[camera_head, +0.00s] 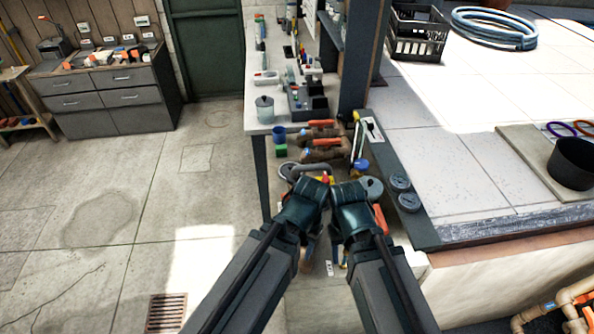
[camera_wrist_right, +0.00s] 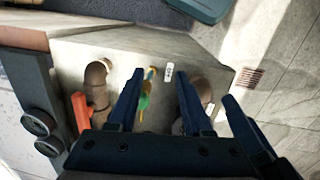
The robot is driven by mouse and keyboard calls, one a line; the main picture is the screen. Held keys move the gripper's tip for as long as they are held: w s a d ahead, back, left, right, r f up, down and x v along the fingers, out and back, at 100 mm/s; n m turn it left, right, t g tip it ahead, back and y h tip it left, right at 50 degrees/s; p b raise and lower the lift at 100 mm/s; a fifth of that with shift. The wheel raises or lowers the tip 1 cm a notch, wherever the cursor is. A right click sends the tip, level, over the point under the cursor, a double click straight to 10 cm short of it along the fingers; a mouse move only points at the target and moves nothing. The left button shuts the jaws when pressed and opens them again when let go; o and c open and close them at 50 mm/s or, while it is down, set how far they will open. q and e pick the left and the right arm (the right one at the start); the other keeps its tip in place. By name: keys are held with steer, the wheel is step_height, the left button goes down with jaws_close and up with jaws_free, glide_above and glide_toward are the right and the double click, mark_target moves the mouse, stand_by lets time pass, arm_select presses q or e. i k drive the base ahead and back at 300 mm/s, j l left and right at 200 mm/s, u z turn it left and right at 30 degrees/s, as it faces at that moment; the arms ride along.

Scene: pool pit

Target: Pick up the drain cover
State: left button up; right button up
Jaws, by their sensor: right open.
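A brown slatted grate (camera_head: 166,312), which looks like the drain cover, lies in the floor at the bottom left of the head view. It also shows at the upper right of the right wrist view (camera_wrist_right: 249,77). My right gripper (camera_head: 348,186) is above the cluttered low surface, well to the right of the grate. In the wrist view its fingers (camera_wrist_right: 158,90) are apart, with cluttered surface showing between them. My left gripper (camera_head: 310,186) is close beside the right one; its jaws are not clear. Neither gripper touches the grate.
A long white bench (camera_head: 262,118) with tools stands ahead. A raised tiled ledge (camera_head: 470,170) is on the right, with a black pot (camera_head: 572,165). Open concrete floor (camera_head: 100,215) is at left.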

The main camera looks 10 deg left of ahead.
mark_target(285, 170)
steer(key=j+z, duration=0.25)
steer(key=j, duration=0.2)
steer(key=k+j+z, duration=0.1)
steer(key=j+z, duration=0.2)
steer(key=k+j+z, duration=0.25)
steer(key=j, duration=0.3)
steer(key=j+z, duration=0.25)
steer(key=j, duration=0.15)
steer(key=k+j+z, duration=0.25)
steer(key=j+z, duration=0.2)
steer(key=j, duration=0.25)
steer(key=k+j+z, duration=0.25)
steer(key=i+j, duration=0.05)
